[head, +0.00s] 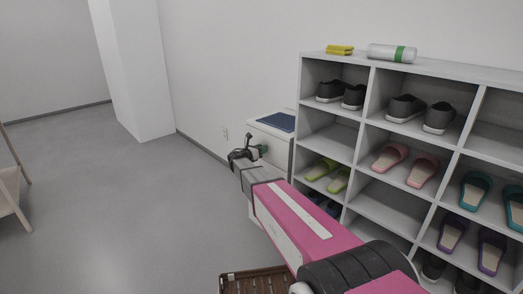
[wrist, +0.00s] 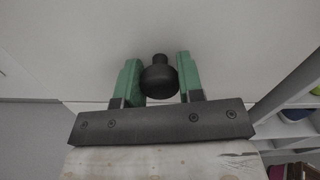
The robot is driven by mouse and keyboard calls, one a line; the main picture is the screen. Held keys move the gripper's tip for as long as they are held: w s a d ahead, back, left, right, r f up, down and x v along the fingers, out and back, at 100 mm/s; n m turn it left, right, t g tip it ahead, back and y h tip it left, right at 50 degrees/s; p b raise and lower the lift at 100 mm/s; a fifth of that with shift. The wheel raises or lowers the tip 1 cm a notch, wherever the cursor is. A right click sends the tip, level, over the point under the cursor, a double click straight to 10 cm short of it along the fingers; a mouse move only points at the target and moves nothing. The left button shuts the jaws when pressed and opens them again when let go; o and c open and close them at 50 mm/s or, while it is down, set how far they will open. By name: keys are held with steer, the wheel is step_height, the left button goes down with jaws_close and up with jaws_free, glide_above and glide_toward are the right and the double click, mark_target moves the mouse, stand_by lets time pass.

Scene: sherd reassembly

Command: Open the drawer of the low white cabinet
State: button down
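The low white cabinet (head: 277,142) stands against the wall, left of the shoe rack in the head view. My gripper (head: 256,150) is at its front left side, with my arm partly covering the cabinet. In the wrist view the white drawer front (wrist: 225,45) fills the upper part, with a dark round knob (wrist: 160,80) on it.
A blue flat item (head: 277,121) lies on the cabinet. The shoe rack (head: 300,95) stands close on the right, with a yellow item (head: 340,49) and a bottle (head: 391,53) on top. A brown crate (head: 250,283) is below my arm.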

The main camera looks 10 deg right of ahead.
steer(key=v, duration=2.1)
steer(key=shift+s+a, duration=0.1)
steer(key=c, duration=0.8)
jaws_free()
steer(key=shift+o, duration=0.2)
steer(key=v, duration=1)
steer(key=shift+s+a, duration=0.2)
steer(key=shift+a, duration=0.15)
